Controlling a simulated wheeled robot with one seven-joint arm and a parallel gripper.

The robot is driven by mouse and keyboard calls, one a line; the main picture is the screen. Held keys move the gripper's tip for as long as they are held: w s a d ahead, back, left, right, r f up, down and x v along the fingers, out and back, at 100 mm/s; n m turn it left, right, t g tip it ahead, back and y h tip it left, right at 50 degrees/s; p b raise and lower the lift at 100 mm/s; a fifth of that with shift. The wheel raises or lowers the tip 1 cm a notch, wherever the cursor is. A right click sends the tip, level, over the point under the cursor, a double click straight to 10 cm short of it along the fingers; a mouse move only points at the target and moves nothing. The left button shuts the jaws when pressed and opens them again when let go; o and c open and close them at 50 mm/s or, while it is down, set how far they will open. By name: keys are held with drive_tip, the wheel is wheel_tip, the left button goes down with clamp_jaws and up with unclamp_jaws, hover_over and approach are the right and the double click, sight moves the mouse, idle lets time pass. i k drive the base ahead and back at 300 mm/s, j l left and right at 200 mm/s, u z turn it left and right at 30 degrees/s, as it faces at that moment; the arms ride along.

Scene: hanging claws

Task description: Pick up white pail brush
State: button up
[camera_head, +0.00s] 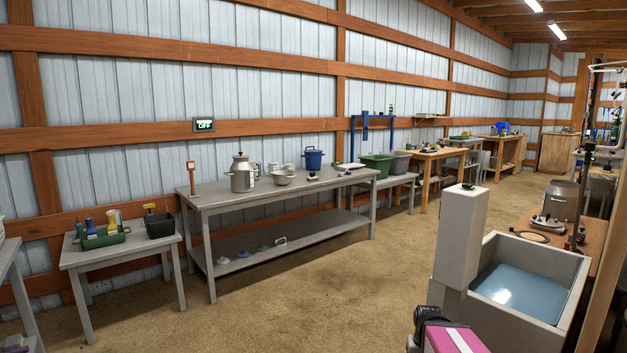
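I cannot pick out the white pail brush for certain. A paler low item (222,261) lies further left on that shelf. Both are too small to tell. A magenta and black part of my own body shows at the bottom right edge. My gripper's fingers do not show, and nothing is seen held.
A small table (115,252) holds a green caddy (103,240) and black tub (160,226). A water tank (508,329) stands right. The middle floor is clear.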

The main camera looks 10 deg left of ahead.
sight(312, 178)
drive_tip(key=i+j+u, duration=0.35)
drive_tip(key=i, duration=0.5)
drive_tip(key=i+u, duration=0.3)
drive_tip(key=i, duration=0.6)
drive_tip(key=i+z, duration=0.1)
drive_tip(key=i, duration=0.5)
drive_tip(key=i+j+z, duration=0.15)
drive_tip(key=i, duration=0.45)
drive_tip(key=i+j+z, duration=0.1)
drive_tip(key=i, duration=0.5)
